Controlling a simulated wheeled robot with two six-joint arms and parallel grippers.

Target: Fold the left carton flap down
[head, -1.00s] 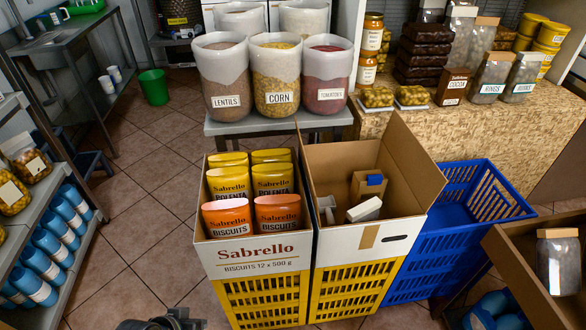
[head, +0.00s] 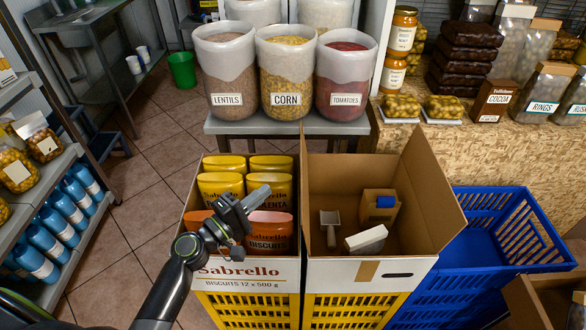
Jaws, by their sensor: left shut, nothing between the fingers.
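The open brown carton (head: 345,272) stands on a yellow crate in the middle of the head view. Its left flap (head: 304,175) stands upright and shows almost edge-on as a thin strip. Its right flap (head: 437,190) is raised and leans outward. Inside the carton lie a scoop-like tool (head: 330,225), a brown box with a blue part (head: 379,206) and a white block (head: 366,239). My left gripper (head: 262,194) is shut and empty above the Sabrello box, left of the left flap and apart from it. My right gripper is not in view.
The Sabrello box (head: 245,281) of yellow and orange packs stands directly left of the carton. A blue crate (head: 470,262) stands at the right. Bins of lentils (head: 225,75), corn (head: 287,75) and tomatoes (head: 345,75) stand behind. Tiled floor is clear at the left.

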